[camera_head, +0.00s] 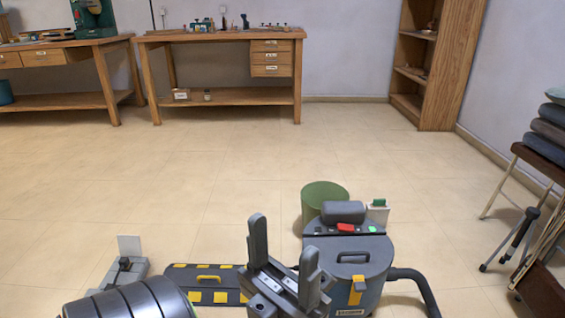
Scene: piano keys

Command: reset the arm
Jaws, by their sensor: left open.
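My left gripper (284,236) shows at the bottom centre in the head view, with its two dark grey fingers pointing up and spread apart. It is open, and nothing shows between the fingers. My right gripper is out of view. No piano keys are visible.
Wooden workbenches (222,97) and a shelf (437,65) line the back. The middle floor (200,170) is clear.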

